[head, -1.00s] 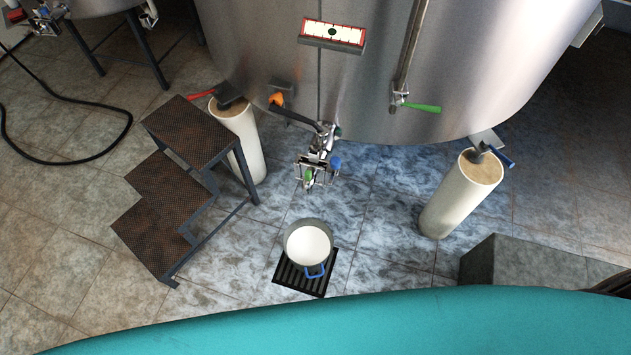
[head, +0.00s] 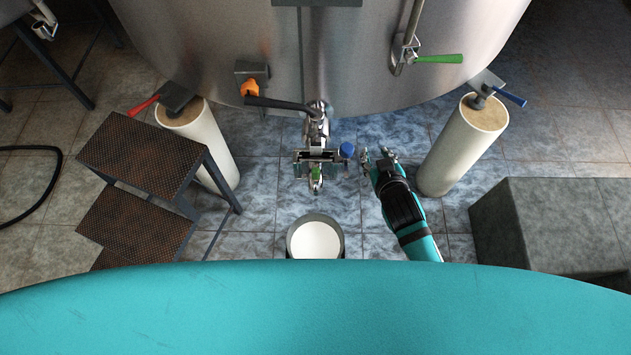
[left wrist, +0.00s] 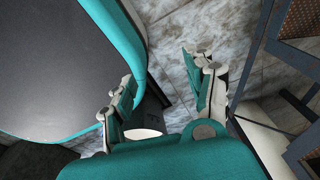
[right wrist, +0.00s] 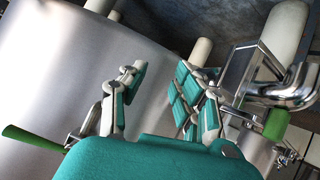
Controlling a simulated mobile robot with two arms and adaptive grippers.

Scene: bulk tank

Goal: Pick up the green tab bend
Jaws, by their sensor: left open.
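A small green tab, apparently on the green tab bend (head: 316,174), shows at the front of a metal holder below the tank outlet in the head view. The right wrist view shows a green piece (right wrist: 276,124) beside a shiny curved metal pipe (right wrist: 285,92) at the right. My right gripper (head: 376,156) is to the right of the holder, apart from it. Its fingers are spread and empty, also in the right wrist view (right wrist: 162,72). My left gripper (left wrist: 158,72) is open and empty over the floor, in its wrist view only.
A blue-tabbed part (head: 347,150) sits at the holder's right side. A white-filled bucket (head: 316,240) stands below. Steps (head: 140,152) are at the left, pale tank legs (head: 462,145) on both sides, a grey block (head: 545,225) at the right. The steel tank (head: 350,60) overhangs.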

